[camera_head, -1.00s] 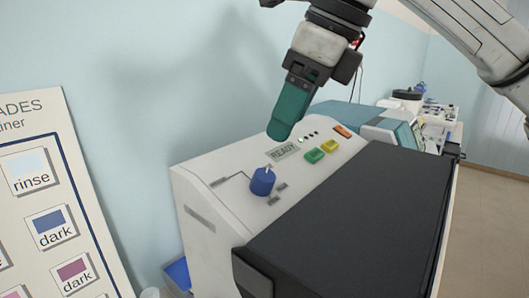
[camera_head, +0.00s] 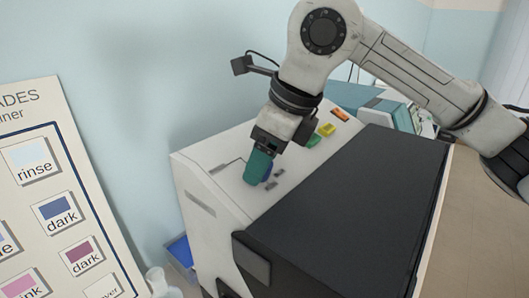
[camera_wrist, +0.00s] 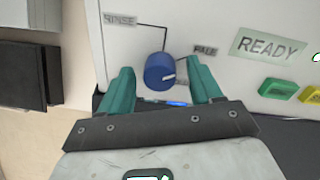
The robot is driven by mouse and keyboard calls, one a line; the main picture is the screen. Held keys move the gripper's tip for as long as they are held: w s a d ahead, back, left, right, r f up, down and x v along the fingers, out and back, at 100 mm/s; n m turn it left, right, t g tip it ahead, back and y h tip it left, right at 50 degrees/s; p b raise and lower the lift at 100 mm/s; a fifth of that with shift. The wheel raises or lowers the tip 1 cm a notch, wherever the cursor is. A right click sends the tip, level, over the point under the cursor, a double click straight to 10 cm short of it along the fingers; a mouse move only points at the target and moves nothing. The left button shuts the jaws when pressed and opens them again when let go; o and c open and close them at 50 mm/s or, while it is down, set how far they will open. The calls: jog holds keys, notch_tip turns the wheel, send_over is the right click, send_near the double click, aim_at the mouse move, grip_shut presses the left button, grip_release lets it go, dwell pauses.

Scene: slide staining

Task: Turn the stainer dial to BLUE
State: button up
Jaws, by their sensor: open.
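The blue stainer dial (camera_wrist: 159,70) sits on the white panel, with a white mark on its cap pointing right and slightly down in the wrist view. In the head view the dial (camera_head: 267,172) shows only as a sliver behind my fingers. My gripper (camera_wrist: 161,72) is open, with one teal finger on each side of the dial. In the head view my gripper (camera_head: 257,168) reaches down over the dial. A RINSE label (camera_wrist: 120,19) and a PALE label (camera_wrist: 205,50) are visible; other dial labels are partly hidden.
The stainer's READY display (camera_wrist: 268,47), green button (camera_wrist: 277,88) and yellow button (camera_wrist: 311,94) lie right of the dial in the wrist view. A dark cover (camera_head: 345,205) fills the stainer's near side. A shades chart (camera_head: 50,110) stands at the left.

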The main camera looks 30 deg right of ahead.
jog(key=c, duration=1)
jog(key=shift+c, duration=0.2)
